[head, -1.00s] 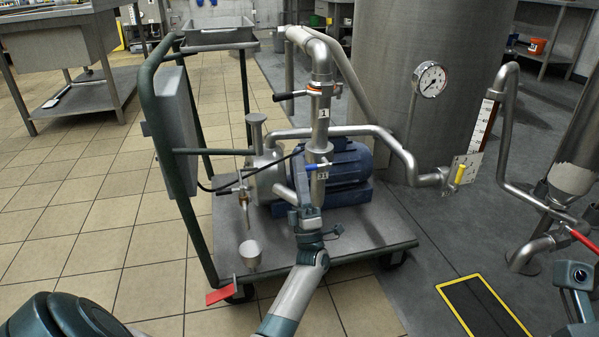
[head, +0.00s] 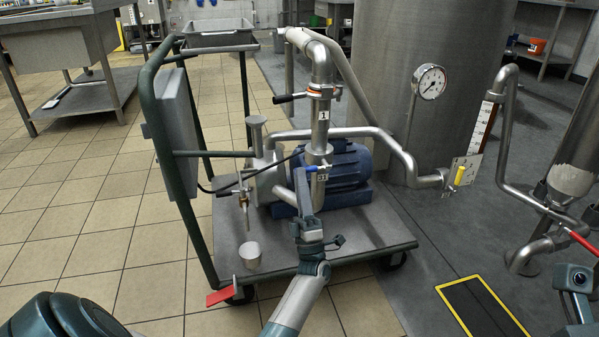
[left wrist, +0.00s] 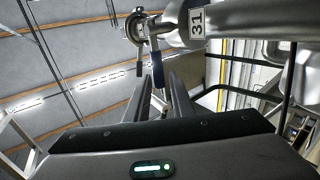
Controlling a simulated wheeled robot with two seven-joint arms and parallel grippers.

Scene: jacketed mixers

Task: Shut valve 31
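Valve 31 has a blue lever handle (head: 316,167) on the upright pipe at the trolley's front, just above the label 31 (head: 321,177). In the left wrist view the blue handle (left wrist: 157,70) points toward my left gripper (left wrist: 161,80), beside a metal lever end, and the label 31 (left wrist: 197,22) is on the pipe. My left gripper (head: 303,178) is open just below the handle. The handle shows in the gap between the fingertips, but I cannot tell whether they touch it or how deep it sits.
A dark-handled valve marked 1 (head: 290,98) sits higher on the same pipe. A blue motor (head: 345,170) is behind. A yellow-handled valve (head: 459,175) and a red handle (head: 581,242) are at right. The trolley's green frame (head: 172,150) stands at left.

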